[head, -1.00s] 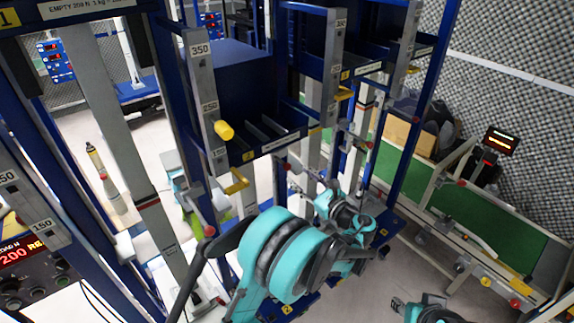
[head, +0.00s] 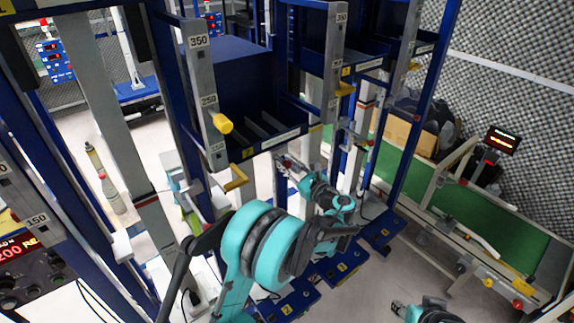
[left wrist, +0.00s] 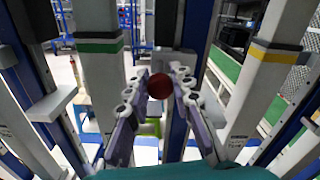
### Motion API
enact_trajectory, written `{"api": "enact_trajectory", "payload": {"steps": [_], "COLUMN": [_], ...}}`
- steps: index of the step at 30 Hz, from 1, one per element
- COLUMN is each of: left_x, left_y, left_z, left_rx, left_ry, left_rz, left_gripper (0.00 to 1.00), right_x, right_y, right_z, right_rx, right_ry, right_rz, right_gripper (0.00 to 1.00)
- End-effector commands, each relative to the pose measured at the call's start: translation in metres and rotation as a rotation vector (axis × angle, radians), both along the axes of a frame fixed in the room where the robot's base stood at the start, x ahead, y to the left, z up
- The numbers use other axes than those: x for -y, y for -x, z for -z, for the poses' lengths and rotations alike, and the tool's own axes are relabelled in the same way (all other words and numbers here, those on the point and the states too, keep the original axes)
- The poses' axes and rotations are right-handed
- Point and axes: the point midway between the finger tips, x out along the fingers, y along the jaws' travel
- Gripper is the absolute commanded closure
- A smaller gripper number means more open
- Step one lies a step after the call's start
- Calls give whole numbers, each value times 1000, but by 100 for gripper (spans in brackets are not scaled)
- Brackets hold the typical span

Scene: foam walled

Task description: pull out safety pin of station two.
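Station two is the blue frame bay marked with a yellow "2" label (head: 248,153). A dark red ball knob (left wrist: 160,87), which looks like the safety pin's head, shows in the left wrist view against a blue upright. My left gripper (head: 285,162) reaches in beside this bay's lower end. In the left wrist view its two fingers (left wrist: 160,76) are apart on either side of the ball. Gaps seem to show at the ball's sides, and I cannot tell its exact depth. The pin's shaft is hidden. My right gripper (head: 398,308) is at the bottom, clear of the station, too small to read.
A yellow knob (head: 222,124) and a yellow handle (head: 236,179) stick out from the grey scale post (head: 202,90) on the left. Another scale post (head: 334,60) stands to the right. A green conveyor (head: 490,220) lies at the right, with open floor before it.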

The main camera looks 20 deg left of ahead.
Motion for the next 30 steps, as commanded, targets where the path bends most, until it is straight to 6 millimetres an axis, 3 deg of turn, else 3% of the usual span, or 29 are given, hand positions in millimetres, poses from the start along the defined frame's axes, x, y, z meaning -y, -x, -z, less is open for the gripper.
{"api": "enact_trajectory", "payload": {"steps": [8,18,30], "left_x": [8,65,71], "left_y": [5,49,55], "left_z": [0,0,1], "left_rx": [0,0,-1], "left_ry": [0,0,2], "left_rz": [2,3,1], "left_gripper": [100,100,100], "right_x": [0,0,0], "right_y": [0,0,0], "right_z": [1,4,4], "right_rx": [0,0,0], "right_ry": [0,0,0], "right_rz": [0,0,0], "right_gripper": [60,60,60]}}
